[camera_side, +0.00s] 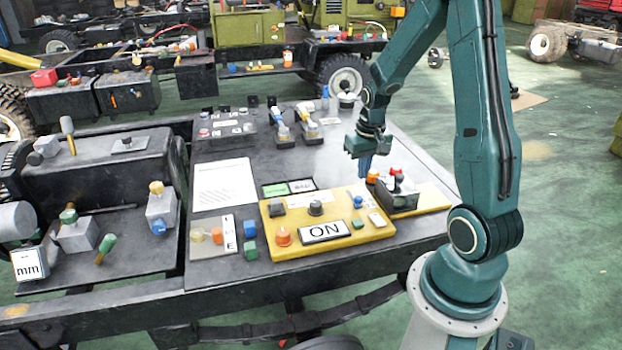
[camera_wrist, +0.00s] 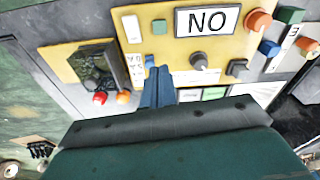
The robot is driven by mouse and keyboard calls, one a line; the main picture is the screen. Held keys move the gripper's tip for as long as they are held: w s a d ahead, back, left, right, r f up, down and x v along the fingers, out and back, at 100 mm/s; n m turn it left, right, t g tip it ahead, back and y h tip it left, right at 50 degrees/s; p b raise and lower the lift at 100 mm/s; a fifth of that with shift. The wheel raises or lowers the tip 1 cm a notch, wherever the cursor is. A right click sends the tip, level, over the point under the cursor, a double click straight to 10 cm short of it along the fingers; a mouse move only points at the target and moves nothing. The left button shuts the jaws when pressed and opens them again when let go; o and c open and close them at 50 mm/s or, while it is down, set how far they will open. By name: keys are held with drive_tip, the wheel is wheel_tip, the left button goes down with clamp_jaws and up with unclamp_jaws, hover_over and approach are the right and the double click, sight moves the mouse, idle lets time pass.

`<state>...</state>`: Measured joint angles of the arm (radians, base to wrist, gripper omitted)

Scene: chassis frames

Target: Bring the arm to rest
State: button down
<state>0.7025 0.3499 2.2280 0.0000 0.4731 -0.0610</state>
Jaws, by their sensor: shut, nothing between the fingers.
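My gripper (camera_side: 365,165) is at the end of my teal arm, above the back edge of the yellow panel (camera_side: 285,257). Its blue fingers point down and are shut with nothing between them. In the wrist view the gripper (camera_wrist: 158,75) shows its closed blue fingers over the same panel, near a small blue knob (camera_wrist: 150,61). The fingertips look close to the panel; whether they touch anything cannot be told.
The yellow panel carries an ON plate (camera_side: 324,231), an orange knob (camera_side: 283,236) and a black knob (camera_side: 316,208). A dark box (camera_side: 402,200) with red and orange knobs stands right of the gripper. A white sheet (camera_side: 224,184) lies left. The grey tabletop behind is partly clear.

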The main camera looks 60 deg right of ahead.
drive_tip(key=w+a+r+n+t, duration=0.1)
drive_tip(key=a+r+n, duration=0.1)
drive_tip(key=a+r, duration=0.55)
drive_tip(key=s+a+r+n+t, duration=0.2)
drive_tip(key=s+a+r, duration=0.3)
drive_tip(key=a, duration=0.3)
drive_tip(key=s+a+r+n+t, duration=0.1)
drive_tip(key=s+a+r+n, duration=0.2)
drive_tip(key=s+a+r, duration=0.3)
drive_tip(key=shift+a+r+t+y, duration=0.35)
drive_tip(key=shift+a+r, duration=0.3)
drive_tip(key=shift+a, duration=0.35)
